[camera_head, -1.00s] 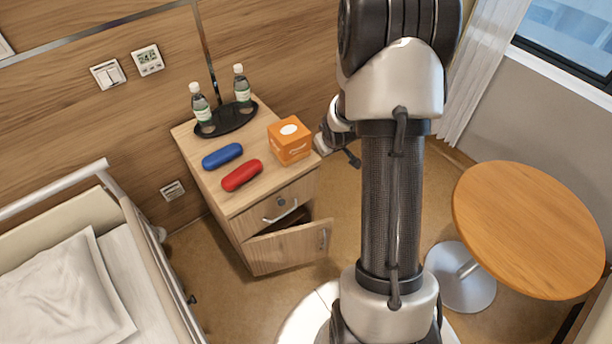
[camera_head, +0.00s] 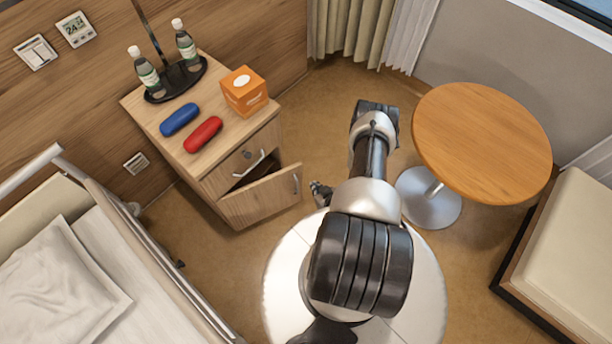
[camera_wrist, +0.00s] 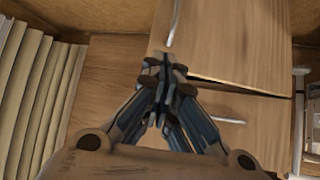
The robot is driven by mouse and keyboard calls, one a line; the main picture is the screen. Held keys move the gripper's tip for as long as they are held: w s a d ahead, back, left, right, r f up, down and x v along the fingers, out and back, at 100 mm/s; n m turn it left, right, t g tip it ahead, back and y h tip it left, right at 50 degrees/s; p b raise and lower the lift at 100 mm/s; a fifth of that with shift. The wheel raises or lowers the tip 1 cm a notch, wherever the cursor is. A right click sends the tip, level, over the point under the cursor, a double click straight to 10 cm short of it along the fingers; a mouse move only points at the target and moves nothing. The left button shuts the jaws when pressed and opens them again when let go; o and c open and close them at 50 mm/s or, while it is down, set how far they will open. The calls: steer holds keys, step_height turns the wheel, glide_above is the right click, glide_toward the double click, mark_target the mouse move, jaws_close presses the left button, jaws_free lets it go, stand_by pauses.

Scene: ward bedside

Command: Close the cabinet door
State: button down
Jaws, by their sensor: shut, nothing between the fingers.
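The wooden bedside cabinet (camera_head: 202,170) stands against the wall, left of my arm. Its lower door (camera_head: 262,196) is partly open, swung outward, with a dark gap above it. The door's handle (camera_head: 296,184) is near its free right edge. My gripper (camera_head: 318,191) is just right of that edge, low in front of the cabinet. In the wrist view my gripper (camera_wrist: 164,78) is shut and empty, with its fingertips in front of the door panel (camera_wrist: 235,45) and just below the door handle (camera_wrist: 173,22). Whether it touches the door cannot be told.
The orange box (camera_head: 243,92), blue case (camera_head: 180,119), red case (camera_head: 203,134) and two bottles on a black tray (camera_head: 155,97) stand on the cabinet. The bed (camera_head: 60,270) is at left, the round table (camera_head: 482,140) at right. Floor between cabinet and table is clear.

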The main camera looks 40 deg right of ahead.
steer(key=b+x, duration=0.2)
steer(key=x, duration=0.2)
steer(key=w+r+b+x, duration=0.1)
steer(key=x, duration=0.3)
steer(key=r+b+x, duration=0.1)
steer(key=b+x, duration=0.1)
steer(key=x, duration=0.2)
steer(key=shift+w+d+f+b, duration=0.25)
steer(key=shift+w+d+b, duration=0.1)
steer(key=shift+w, duration=0.2)
steer(key=shift+r, duration=0.1)
